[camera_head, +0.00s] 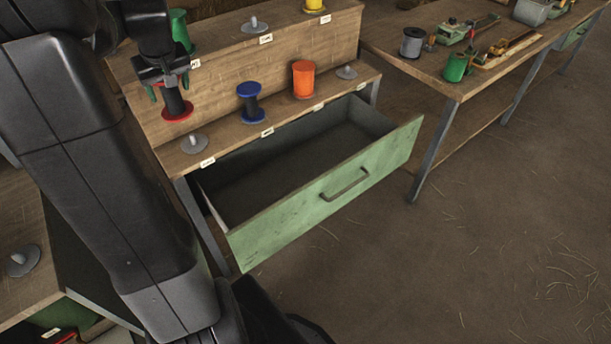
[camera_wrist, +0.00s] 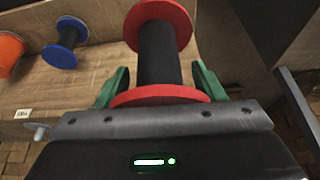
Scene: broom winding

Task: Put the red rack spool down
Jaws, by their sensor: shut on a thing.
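The red rack spool (camera_head: 178,114) has red flanges and a dark winding. My gripper (camera_head: 171,92) is shut on it and holds it upright above the left end of the rack's lower shelf. In the wrist view the red spool (camera_wrist: 160,55) sits between the green fingers of my gripper (camera_wrist: 160,85). An empty grey peg (camera_head: 194,143) stands on the lower shelf just below and to the right of the spool in the head view. The spool appears apart from the shelf, though the exact gap is hard to tell.
A blue spool (camera_head: 250,103) and an orange spool (camera_head: 303,80) stand on the lower shelf (camera_head: 228,140). Another bare peg (camera_head: 346,72) is at its right end. Below, a green drawer (camera_head: 330,190) is pulled open and empty. A workbench (camera_head: 440,85) with tools stands at the right.

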